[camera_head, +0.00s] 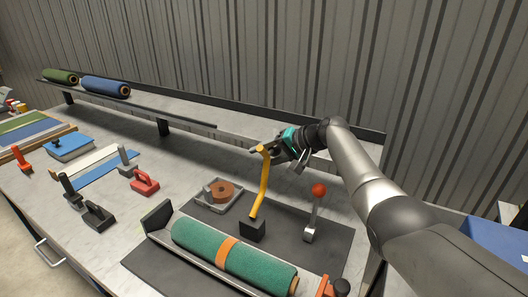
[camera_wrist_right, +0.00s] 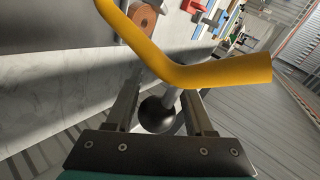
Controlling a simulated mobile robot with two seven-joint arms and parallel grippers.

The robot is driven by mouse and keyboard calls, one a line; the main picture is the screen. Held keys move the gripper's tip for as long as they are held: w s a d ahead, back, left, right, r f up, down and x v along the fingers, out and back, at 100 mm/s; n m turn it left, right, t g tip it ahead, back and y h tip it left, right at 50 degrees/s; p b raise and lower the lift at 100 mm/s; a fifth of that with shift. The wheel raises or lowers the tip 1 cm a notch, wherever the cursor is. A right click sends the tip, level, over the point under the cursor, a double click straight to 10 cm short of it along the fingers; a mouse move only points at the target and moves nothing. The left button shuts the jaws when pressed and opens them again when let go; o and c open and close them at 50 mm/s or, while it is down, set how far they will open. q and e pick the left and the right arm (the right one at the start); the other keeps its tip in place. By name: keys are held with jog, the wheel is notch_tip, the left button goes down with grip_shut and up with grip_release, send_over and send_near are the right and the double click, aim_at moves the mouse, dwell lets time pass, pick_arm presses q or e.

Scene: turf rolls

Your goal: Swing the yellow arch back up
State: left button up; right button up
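The yellow arch (camera_head: 264,185) is a bent tube rising from a black block (camera_head: 252,230) behind the turf roll; it stands roughly upright. In the right wrist view the yellow tube (camera_wrist_right: 190,72) crosses just beyond my fingers. A black ball knob (camera_wrist_right: 157,115) on a grey stem meets the tube there and sits between the fingers. My right gripper (camera_head: 277,158) is at the arch's top end, its fingers spread; in the wrist view they (camera_wrist_right: 163,108) stand either side of the knob, and I cannot tell whether they touch it. My left gripper is not in view.
A green turf roll (camera_head: 205,243) with an orange band lies in a cradle on a dark mat (camera_head: 328,240). A red-knobbed lever (camera_head: 314,212) stands right of the arch. A tray with a brown reel (camera_head: 221,191) is left. Hand tools lie further left; a shelf (camera_head: 190,135) runs behind.

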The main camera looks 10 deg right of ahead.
jog(key=shift+o, duration=1.4)
jog(key=shift+r, duration=0.25)
jog(key=shift+w+r, duration=0.1)
jog(key=shift+r, duration=0.1)
jog(key=p+v, duration=0.2)
jog(key=v, duration=1.3)
jog(key=shift+d+p, duration=0.1)
jog(key=shift+p, duration=0.3)
